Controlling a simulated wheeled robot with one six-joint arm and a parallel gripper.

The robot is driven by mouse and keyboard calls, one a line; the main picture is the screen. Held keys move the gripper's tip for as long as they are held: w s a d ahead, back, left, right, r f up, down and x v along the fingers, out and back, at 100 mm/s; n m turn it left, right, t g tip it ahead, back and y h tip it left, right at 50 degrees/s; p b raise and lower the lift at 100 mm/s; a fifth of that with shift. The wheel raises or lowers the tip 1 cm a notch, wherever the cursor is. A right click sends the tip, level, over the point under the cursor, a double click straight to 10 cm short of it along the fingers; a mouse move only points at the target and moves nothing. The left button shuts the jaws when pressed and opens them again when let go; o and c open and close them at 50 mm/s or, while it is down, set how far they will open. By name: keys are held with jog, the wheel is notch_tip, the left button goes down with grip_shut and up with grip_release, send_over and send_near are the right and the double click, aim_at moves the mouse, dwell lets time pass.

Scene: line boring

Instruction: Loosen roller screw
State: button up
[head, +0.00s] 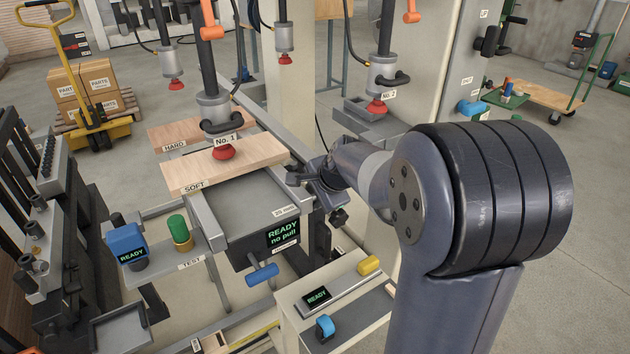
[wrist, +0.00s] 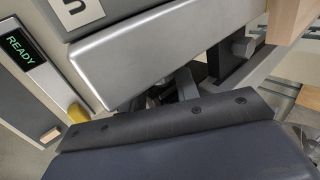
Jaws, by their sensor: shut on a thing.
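My gripper (head: 314,180) is at the right side of the grey roller table that carries the boards, beside its metal side rail (head: 285,190). In the wrist view, my gripper (wrist: 172,92) reaches in beneath a broad grey metal edge (wrist: 150,55). It is shut on a small part there, apparently the roller screw. The fingers and dark housing hide most of that part, so its thread and how far it is turned do not show. A dark knob (head: 338,217) sits just below my gripper in the head view.
A wooden board marked SOFT (head: 225,167) lies under spindle No. 1 (head: 213,110). A READY / no pull display (head: 284,233) and blue handle (head: 262,275) are in front. A READY console (head: 317,296) stands below my arm. Spindle No. 2 (head: 383,80) hangs behind.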

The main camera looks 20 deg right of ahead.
aim_at(312, 193)
jog(key=shift+w+a+r+g+h+p, duration=0.15)
jog(key=shift+g+p, duration=0.4)
jog(key=shift+p, duration=1.25)
jog(key=shift+w+d+r+g+h+p, duration=0.1)
jog(key=shift+r+g+h+p, duration=0.35)
jog(key=shift+p, duration=1.4)
jog(key=shift+w+a+f+g+p, duration=0.1)
jog(key=shift+g+p, duration=0.6)
jog(key=shift+p, duration=1.1)
jog(key=g+p, duration=0.1)
jog(key=p, duration=0.1)
jog(key=g+p, duration=0.1)
jog(key=p, duration=0.2)
jog(key=shift+w+f+g+h, duration=0.2)
jog(key=shift+g+h, duration=0.2)
jog(key=shift+f+g+p, duration=0.1)
jog(key=shift+g+p, duration=0.2)
jog(key=shift+p, duration=0.05)
jog(key=o, duration=1)
notch_tip(312, 193, up, 11)
jog(key=shift+w+f+b, duration=0.1)
jog(key=shift+b, duration=0.55)
